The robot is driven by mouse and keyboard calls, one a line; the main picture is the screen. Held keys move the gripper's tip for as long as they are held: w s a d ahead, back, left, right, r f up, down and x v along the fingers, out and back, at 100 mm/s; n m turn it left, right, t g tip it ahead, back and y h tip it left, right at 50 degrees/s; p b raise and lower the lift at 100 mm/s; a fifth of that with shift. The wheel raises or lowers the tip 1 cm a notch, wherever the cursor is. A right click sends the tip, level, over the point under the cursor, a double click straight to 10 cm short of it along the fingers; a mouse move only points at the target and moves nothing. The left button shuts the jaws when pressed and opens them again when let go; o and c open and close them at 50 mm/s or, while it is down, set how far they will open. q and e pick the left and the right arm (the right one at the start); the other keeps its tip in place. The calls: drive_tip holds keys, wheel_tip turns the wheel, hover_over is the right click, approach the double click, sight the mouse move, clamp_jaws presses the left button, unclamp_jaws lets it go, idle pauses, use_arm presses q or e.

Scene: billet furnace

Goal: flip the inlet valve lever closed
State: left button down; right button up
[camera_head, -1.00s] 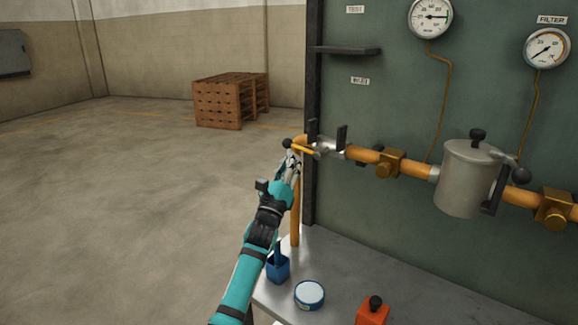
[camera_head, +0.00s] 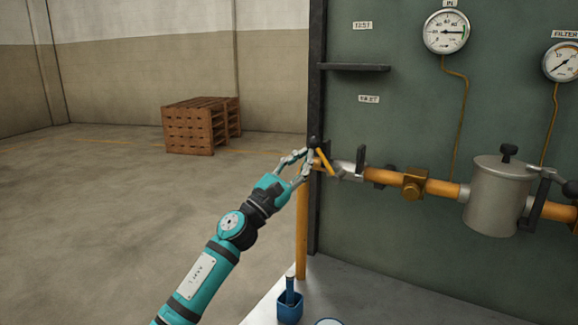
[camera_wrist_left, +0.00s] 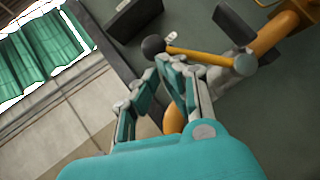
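The inlet valve lever (camera_head: 325,160) is a yellow bar with a black ball at its free end, mounted at the left end of the orange pipe. It slants up and left from its pivot. My left gripper (camera_head: 307,163) is at the lever's left side, fingers toward it. In the left wrist view, the fingertips (camera_wrist_left: 159,72) show a narrow gap, with the black ball (camera_wrist_left: 153,45) just beyond them and the yellow bar (camera_wrist_left: 200,56) running right. Nothing is seen between the fingers; whether they touch the lever is unclear. My right gripper is out of view.
The green panel (camera_head: 420,110) stands behind the pipe (camera_head: 440,188), with a dark post at its left edge. A grey filter pot (camera_head: 497,200) sits farther right. A blue holder (camera_head: 290,305) stands on the bench below. Floor at left is open, with wooden pallets (camera_head: 190,127) far back.

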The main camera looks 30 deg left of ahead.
use_arm(q)
drive_tip(key=shift+s+d+r+m+g+h, duration=0.1)
drive_tip(key=shift+d+r+m+g+h, duration=0.25)
drive_tip(key=shift+m, duration=0.55)
drive_tip(key=shift+w+d+r+m+g+h, duration=0.1)
drive_tip(key=shift+d+r+m+g+h, duration=0.1)
drive_tip(key=shift+r+m+g+h, duration=0.5)
drive_tip(key=shift+s+d+r+m+g+h, duration=0.15)
drive_tip(key=shift+d+m+g, duration=0.1)
drive_tip(key=shift+m, duration=0.85)
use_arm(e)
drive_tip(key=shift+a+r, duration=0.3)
use_arm(q)
drive_tip(key=shift+d, duration=0.1)
drive_tip(key=v, duration=1.2)
